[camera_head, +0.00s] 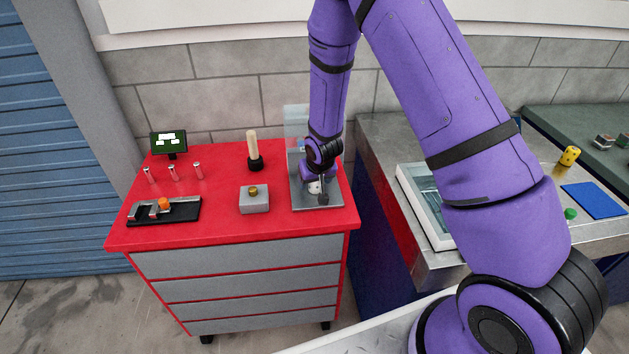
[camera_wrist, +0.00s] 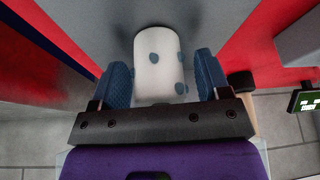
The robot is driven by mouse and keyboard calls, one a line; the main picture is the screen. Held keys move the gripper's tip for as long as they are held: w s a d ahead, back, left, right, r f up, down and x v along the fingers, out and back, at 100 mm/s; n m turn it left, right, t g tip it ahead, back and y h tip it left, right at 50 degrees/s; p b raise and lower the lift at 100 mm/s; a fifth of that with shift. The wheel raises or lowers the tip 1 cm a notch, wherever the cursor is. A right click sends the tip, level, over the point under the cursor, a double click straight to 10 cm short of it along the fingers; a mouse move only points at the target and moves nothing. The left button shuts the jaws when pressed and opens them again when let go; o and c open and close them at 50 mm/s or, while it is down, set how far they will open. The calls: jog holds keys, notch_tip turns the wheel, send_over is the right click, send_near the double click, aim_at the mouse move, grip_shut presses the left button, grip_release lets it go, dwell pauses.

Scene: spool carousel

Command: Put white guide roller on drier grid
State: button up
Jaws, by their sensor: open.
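The white guide roller (camera_wrist: 158,70) is a white cylinder with several blue-grey spots. In the wrist view it lies between the two blue fingers of my gripper (camera_wrist: 161,64), which is open, with small gaps visible on both sides. In the head view my gripper (camera_head: 317,183) is low over a grey plate on the red cabinet, and a small part of the white roller (camera_head: 314,188) shows beneath it. My arm and gripper hide most of the roller there. I cannot tell for certain which thing is the drier grid; a pale-framed unit (camera_head: 408,178) on the steel table is partly behind my arm.
A clear upright panel (camera_head: 296,119) stands behind the grey plate (camera_head: 320,206). The red cabinet top (camera_head: 225,222) also holds a grey block (camera_head: 254,202), a black stand with a pale rod (camera_head: 253,148), a black fixture (camera_head: 180,212), small pegs and a screen (camera_head: 169,141).

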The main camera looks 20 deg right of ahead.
jog(key=s+d+v, duration=0.1)
jog(key=d+v, duration=0.1)
jog(key=v, duration=1.5)
jog(key=d+f+v, duration=0.1)
jog(key=d+v, duration=0.2)
jog(key=v, duration=1.5)
jog(key=s+d+r, duration=0.1)
jog(key=s+r, duration=0.4)
jog(key=s, duration=0.5)
jog(key=s+d+r, duration=0.1)
jog(key=s+r, duration=0.4)
jog(key=s, duration=0.5)
jog(key=shift+s+t, duration=0.2)
jog(key=shift+t, duration=0.1)
jog(key=shift+r, duration=0.15)
